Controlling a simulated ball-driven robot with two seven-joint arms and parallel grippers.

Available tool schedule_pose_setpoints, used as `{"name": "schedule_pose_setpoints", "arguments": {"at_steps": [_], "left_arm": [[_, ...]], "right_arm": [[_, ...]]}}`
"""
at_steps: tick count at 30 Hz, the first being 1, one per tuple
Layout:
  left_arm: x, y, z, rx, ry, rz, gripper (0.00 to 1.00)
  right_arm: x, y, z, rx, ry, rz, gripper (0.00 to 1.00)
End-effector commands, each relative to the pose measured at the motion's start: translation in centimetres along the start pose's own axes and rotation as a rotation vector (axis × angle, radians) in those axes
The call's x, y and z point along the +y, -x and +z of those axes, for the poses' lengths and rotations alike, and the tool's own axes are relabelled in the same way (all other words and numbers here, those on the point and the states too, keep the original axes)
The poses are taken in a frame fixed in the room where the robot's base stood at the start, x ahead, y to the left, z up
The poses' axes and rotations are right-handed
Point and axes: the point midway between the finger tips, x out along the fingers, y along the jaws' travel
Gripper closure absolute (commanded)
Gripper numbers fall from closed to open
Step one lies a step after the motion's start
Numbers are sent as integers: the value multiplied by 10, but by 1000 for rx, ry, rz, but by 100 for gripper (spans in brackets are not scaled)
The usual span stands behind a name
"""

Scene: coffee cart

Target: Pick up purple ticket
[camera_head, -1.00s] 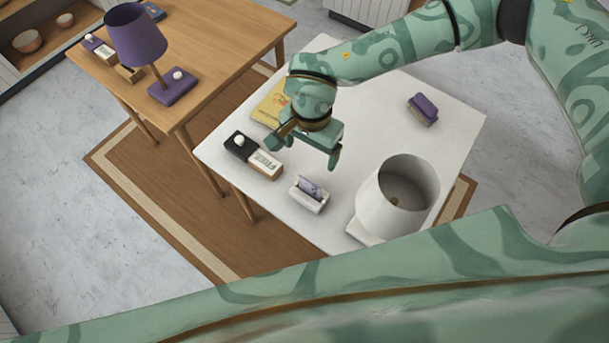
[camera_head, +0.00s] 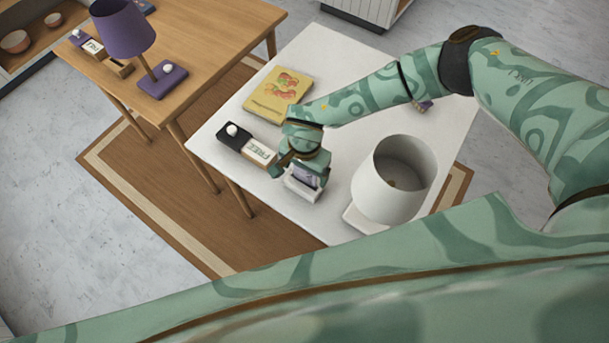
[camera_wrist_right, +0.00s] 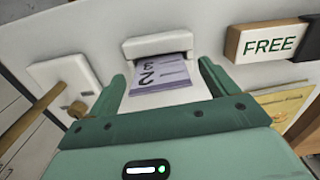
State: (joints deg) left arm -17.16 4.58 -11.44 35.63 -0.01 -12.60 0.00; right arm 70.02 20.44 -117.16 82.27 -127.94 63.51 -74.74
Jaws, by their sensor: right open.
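The purple ticket (camera_head: 303,176) stands in a small white holder (camera_head: 301,194) on the white table. In the right wrist view the ticket (camera_wrist_right: 161,76) shows a printed number and sticks out of the white holder (camera_wrist_right: 157,44). My right gripper (camera_wrist_right: 161,78) is open, with one finger on each side of the ticket in that view. In the head view my right gripper (camera_head: 295,172) is over the holder and hides part of it. I cannot tell whether the fingers touch the ticket. My left gripper is not in view.
A white lamp (camera_head: 392,188) stands right of the holder. A FREE sign block (camera_head: 259,152) with a black end is to the left. A yellow book (camera_head: 279,94) lies behind. A wooden table (camera_head: 188,42) bears a purple lamp (camera_head: 122,30).

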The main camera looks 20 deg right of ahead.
Motion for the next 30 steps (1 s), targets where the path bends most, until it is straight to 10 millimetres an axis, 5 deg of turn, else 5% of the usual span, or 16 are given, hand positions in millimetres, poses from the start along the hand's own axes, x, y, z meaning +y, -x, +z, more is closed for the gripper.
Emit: {"name": "schedule_pose_setpoints", "arguments": {"at_steps": [5, 11, 20, 30], "left_arm": [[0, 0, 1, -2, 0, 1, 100], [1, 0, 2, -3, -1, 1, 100], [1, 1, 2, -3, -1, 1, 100], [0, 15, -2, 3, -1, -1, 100]], "right_arm": [[0, 0, 0, 0, 0, -1, 15], [0, 0, 0, 0, 0, -1, 62], [0, 3, 0, 0, 0, -1, 62], [-1, 69, -1, 1, 0, -4, 62]]}}
